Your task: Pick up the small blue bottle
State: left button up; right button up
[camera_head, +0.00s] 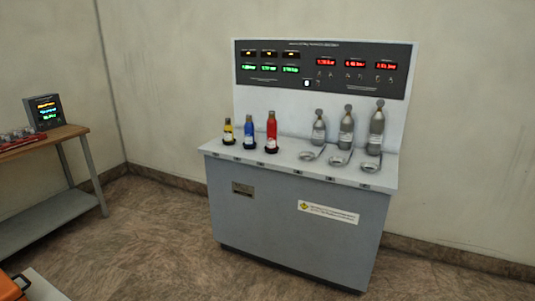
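A blue bottle (249,132) stands upright on the top of a grey cabinet (290,209), in a dark base. A shorter yellow bottle (228,131) stands to its left, and a taller red bottle (271,132) stands to its right. All of them are near the cabinet's left end. Neither of my grippers is in view, and nothing touches the blue bottle.
Grey bottles (346,129) stand on the cabinet's right half, with round holders (339,159) before them. A panel (323,66) with lit displays rises behind. A wooden-topped table (60,136) with a small monitor (44,112) is at left. Floor before the cabinet is clear.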

aim_at(249, 126)
jog(key=i+u, duration=0.1)
jog(key=i, duration=0.5)
jog(key=i+l+u, duration=0.1)
jog(key=i, duration=0.5)
